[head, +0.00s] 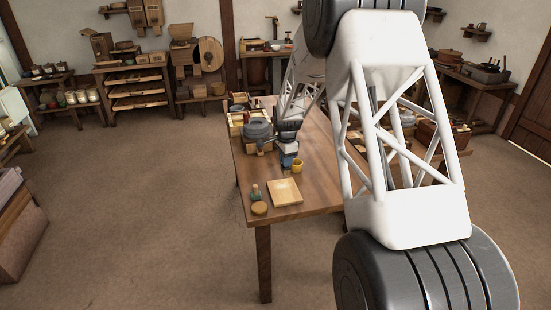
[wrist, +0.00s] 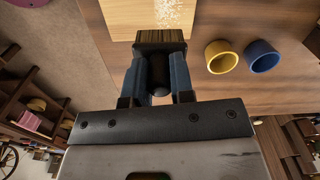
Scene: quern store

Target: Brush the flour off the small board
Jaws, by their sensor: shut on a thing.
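The small board (head: 285,192) lies flat on the wooden table's near part in the head view. In the wrist view the pale board (wrist: 130,15) is at the top, with white flour (wrist: 178,14) scattered on it. My gripper (wrist: 158,66) has its blue fingers shut on the dark handle of a brush (wrist: 160,38). The brush's brown bristle end overlaps the board's edge in that view; I cannot tell whether it touches. In the head view my gripper (head: 288,160) is just behind the board, and the brush is not clear there.
A yellow cup (wrist: 221,57) and a blue cup (wrist: 262,56) stand right of the brush in the wrist view. A round brown item (head: 259,208) and a small green bottle (head: 255,193) stand left of the board. A grey stone quern (head: 258,132) stands farther back.

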